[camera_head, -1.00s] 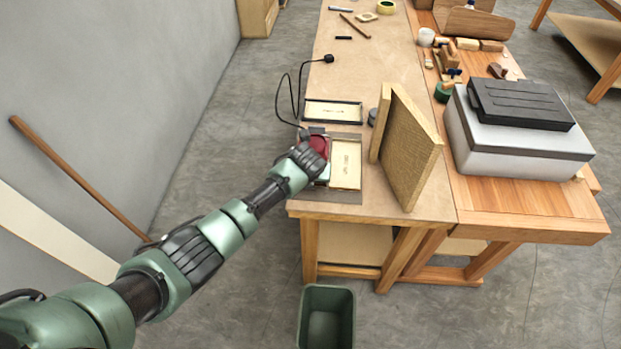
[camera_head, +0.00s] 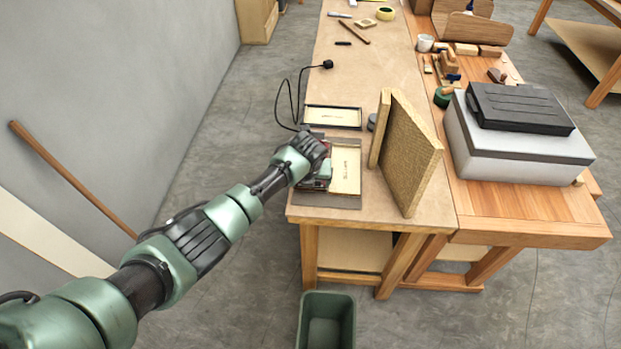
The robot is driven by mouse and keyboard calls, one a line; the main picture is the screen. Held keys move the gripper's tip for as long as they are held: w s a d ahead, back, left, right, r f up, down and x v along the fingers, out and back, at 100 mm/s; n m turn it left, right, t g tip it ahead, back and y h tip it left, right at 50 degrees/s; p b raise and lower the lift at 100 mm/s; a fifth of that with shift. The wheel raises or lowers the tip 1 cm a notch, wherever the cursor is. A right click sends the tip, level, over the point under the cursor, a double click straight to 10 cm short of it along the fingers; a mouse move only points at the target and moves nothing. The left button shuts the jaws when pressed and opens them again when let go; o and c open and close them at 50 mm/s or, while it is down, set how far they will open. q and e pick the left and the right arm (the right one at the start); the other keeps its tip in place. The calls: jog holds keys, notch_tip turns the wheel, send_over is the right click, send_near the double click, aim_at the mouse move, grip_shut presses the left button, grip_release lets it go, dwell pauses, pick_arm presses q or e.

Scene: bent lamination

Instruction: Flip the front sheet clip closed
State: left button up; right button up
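A small corded power tool, apparently a sander (camera_head: 321,178), sits on the grey mat (camera_head: 322,199) at the front left corner of the bench. Only a grey-green lower part and a trace of red show. My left gripper (camera_head: 318,153) is right over it and hides most of its top. The fingers are too small and dark to tell open from shut, or whether they touch it. The sheet clip cannot be made out. My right gripper is out of view.
A cream sheet in a tray (camera_head: 345,170) lies right of the tool, with another framed tray (camera_head: 333,116) behind. An upright tan board (camera_head: 413,158) stands farther right. A black cord (camera_head: 291,100) runs behind. A green bin (camera_head: 327,318) stands below.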

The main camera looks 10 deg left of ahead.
pick_arm(q)
jog(key=v, duration=0.7)
jog(key=shift+s+r+b, duration=0.2)
jog(key=shift+r+b, duration=0.15)
jog(key=shift+b, duration=0.1)
jog(key=shift+s, duration=0.1)
